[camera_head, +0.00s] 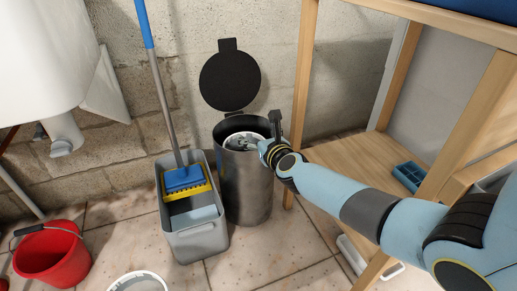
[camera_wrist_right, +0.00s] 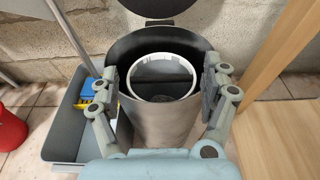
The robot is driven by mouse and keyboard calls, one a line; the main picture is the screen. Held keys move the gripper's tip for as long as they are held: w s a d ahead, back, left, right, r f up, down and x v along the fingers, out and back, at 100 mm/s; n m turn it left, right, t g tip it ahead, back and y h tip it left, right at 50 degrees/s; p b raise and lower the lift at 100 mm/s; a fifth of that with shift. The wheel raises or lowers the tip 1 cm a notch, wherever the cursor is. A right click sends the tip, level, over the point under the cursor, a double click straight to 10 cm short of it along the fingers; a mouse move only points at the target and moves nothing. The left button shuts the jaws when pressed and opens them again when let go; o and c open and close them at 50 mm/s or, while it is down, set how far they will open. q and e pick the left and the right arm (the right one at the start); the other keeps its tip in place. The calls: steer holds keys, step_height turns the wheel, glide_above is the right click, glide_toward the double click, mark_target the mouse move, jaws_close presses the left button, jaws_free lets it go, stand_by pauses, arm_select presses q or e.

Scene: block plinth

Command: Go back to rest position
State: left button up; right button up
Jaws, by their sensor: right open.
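My right gripper (camera_head: 256,143) is at the mouth of a dark metal bin (camera_head: 246,187) in the head view, its arm coming in from the right. In the right wrist view the gripper (camera_wrist_right: 166,88) is open, with its two fingers apart on either side of the bin (camera_wrist_right: 162,122). Nothing is between the fingertips. A white ring-shaped rim (camera_wrist_right: 163,57) shows inside the bin's mouth, below the fingers. The bin's black round lid (camera_head: 230,80) stands open against the wall. My left gripper is in neither view.
A grey mop bucket (camera_head: 201,241) with a blue-handled mop (camera_head: 159,75) stands left of the bin. A red bucket (camera_head: 50,256) is at far left. A wooden shelf frame (camera_head: 303,90) rises close to my right arm, with a blue tray (camera_head: 409,176) on its board.

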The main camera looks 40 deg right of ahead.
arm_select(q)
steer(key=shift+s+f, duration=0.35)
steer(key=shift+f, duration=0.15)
arm_select(e)
steer(key=shift+f, duration=0.15)
